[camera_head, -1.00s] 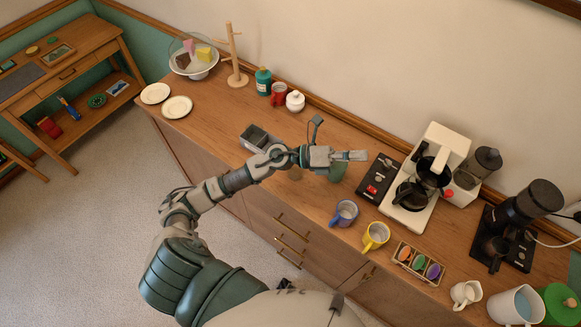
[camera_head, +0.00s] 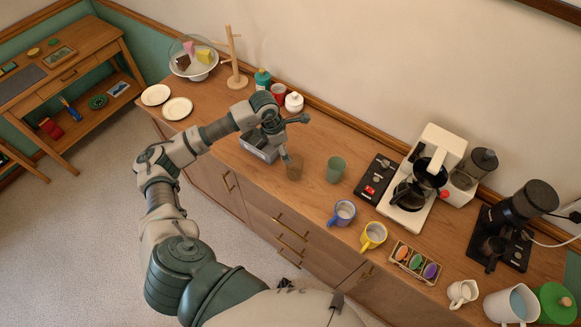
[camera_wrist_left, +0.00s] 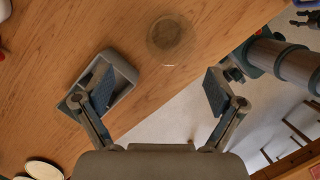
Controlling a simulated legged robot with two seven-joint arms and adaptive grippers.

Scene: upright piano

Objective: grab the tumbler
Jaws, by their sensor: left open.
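A clear brownish glass tumbler (camera_head: 295,167) stands on the wooden counter. In the left wrist view the tumbler (camera_wrist_left: 170,40) is seen from above, beyond the fingertips and roughly between their lines. A green cup (camera_head: 335,169) stands to its right, apart from it. My left gripper (camera_head: 286,154) points down close to the tumbler's upper left. In the left wrist view my left gripper (camera_wrist_left: 155,88) is wide open with nothing between its fingers. I cannot tell whether it touches the tumbler.
A grey box (camera_head: 262,153) sits just left of the tumbler, partly behind my arm; it also shows behind one finger (camera_wrist_left: 125,80). A blue mug (camera_head: 342,213), a yellow mug (camera_head: 373,236) and a coffee maker (camera_head: 424,180) stand to the right. The counter's front edge is near.

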